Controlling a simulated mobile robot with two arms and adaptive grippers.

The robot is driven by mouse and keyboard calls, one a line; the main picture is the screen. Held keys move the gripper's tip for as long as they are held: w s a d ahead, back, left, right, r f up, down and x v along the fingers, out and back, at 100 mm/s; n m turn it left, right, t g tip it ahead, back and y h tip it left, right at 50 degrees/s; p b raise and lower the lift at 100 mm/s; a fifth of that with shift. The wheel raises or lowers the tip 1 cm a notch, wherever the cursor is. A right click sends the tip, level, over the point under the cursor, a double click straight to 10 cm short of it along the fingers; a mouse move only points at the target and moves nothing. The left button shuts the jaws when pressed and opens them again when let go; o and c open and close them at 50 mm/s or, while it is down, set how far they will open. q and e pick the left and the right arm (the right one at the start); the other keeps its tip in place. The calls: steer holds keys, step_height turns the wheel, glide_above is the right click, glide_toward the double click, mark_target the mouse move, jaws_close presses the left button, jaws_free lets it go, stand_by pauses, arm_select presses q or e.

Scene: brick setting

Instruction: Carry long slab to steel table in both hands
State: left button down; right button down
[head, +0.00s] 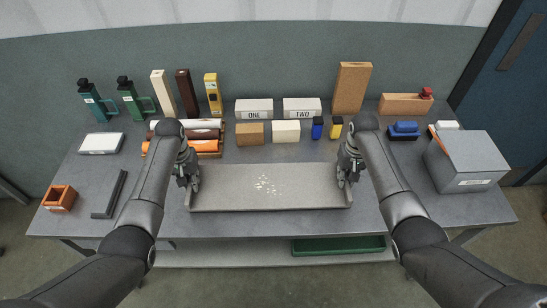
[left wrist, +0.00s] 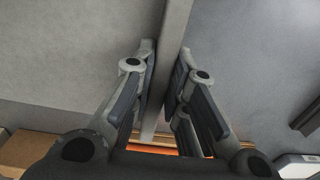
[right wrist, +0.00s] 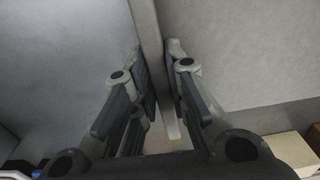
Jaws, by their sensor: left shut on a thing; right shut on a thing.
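The long slab (head: 225,185) looks like a shallow grey tray with a raised rim, and a small cluster of pale bits lies at its middle. It is level, over the front middle of the grey table (head: 420,195); I cannot tell whether it touches the top. My left gripper (head: 188,183) is shut on its left end wall, which runs between the fingers in the left wrist view (left wrist: 166,65). My right gripper (head: 346,180) is shut on its right end wall, seen between the fingers in the right wrist view (right wrist: 151,60).
Behind the slab stand orange and brown rolls (head: 205,146), blocks and labelled boxes (head: 254,108). A grey box (head: 468,160) is at the right, a dark grey bar (head: 109,194) and an orange open box (head: 60,198) at the left. A green tray (head: 338,246) lies below the front edge.

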arm_select(q)
steer(key=shift+w+f+b, duration=0.1)
steer(key=shift+f+b, duration=0.4)
steer(key=shift+f, duration=0.05)
arm_select(e)
steer(key=shift+w+f, duration=0.1)
steer(key=shift+f, duration=0.45)
arm_select(q)
steer(key=c, duration=1.9)
jaws_free()
steer(key=shift+f, duration=0.15)
arm_select(e)
steer(key=c, duration=1.9)
jaws_free()
steer(key=shift+f, duration=0.15)
arm_select(q)
steer(key=o, duration=0.5)
steer(key=shift+s, duration=0.25)
steer(key=shift+c, duration=0.2)
arm_select(e)
steer(key=o, duration=0.5)
steer(key=shift+s, duration=0.25)
steer(key=shift+c, duration=0.2)
arm_select(q)
steer(key=shift+w+r, duration=0.1)
steer(key=shift+r, duration=0.1)
arm_select(e)
steer(key=shift+w, duration=0.1)
